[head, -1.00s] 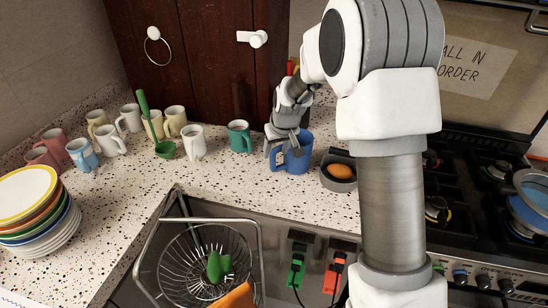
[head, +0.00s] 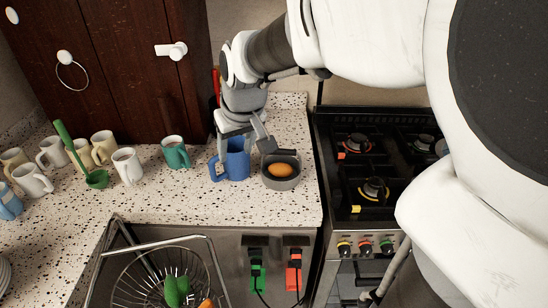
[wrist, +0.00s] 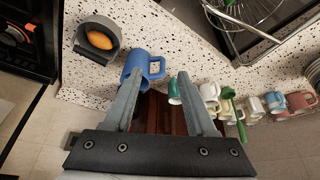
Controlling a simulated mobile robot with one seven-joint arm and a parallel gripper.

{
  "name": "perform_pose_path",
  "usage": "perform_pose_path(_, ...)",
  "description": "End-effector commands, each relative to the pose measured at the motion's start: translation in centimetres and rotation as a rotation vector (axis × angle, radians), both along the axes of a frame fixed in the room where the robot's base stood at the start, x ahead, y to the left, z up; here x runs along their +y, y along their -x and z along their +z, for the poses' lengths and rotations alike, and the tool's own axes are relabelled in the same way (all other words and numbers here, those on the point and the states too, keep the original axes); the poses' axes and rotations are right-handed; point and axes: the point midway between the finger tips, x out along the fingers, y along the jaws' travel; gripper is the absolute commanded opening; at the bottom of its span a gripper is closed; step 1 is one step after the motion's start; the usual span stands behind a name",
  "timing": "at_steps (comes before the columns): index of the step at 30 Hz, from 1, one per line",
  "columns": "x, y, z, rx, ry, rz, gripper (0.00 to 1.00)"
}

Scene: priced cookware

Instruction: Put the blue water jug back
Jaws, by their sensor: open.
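My gripper (head: 246,143) is open and points down at the jug's top. In the wrist view my gripper (wrist: 160,80) has one finger overlapping the jug's body, and the handle shows between the fingertips. The fingers partly hide the jug's rim. I cannot tell whether a finger touches it.
A grey bowl (head: 281,183) with a brown egg sits close right of the jug. A teal mug (head: 176,155) and several pale mugs stand left. A green ladle (head: 97,178) is among them. The stove (head: 375,180) is right. A wire basket (head: 160,290) sits in front.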

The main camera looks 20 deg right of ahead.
Motion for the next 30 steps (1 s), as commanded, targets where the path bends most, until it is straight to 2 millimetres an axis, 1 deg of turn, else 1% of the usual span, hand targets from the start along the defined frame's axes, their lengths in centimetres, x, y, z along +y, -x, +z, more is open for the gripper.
perform_pose_path(1, 0.1, 2.0, 2.3, -0.045, -0.001, -0.002, 0.57)
perform_pose_path(4, -0.3, 5.4, 3.3, -0.055, 0.0, -0.023, 0.57)
perform_pose_path(9, -1.1, 11.2, 3.9, -0.07, -0.001, -0.065, 0.57)
perform_pose_path(12, -1.5, 14.0, 3.8, -0.078, -0.002, -0.087, 0.57)
perform_pose_path(15, -1.7, 16.1, 3.5, -0.082, -0.004, -0.104, 0.57)
perform_pose_path(18, -1.9, 17.3, 3.2, -0.083, -0.004, -0.114, 0.57)
perform_pose_path(21, -1.9, 17.9, 3.0, -0.083, -0.005, -0.119, 0.57)
perform_pose_path(30, -1.9, 17.9, 2.9, -0.082, -0.006, -0.119, 0.57)
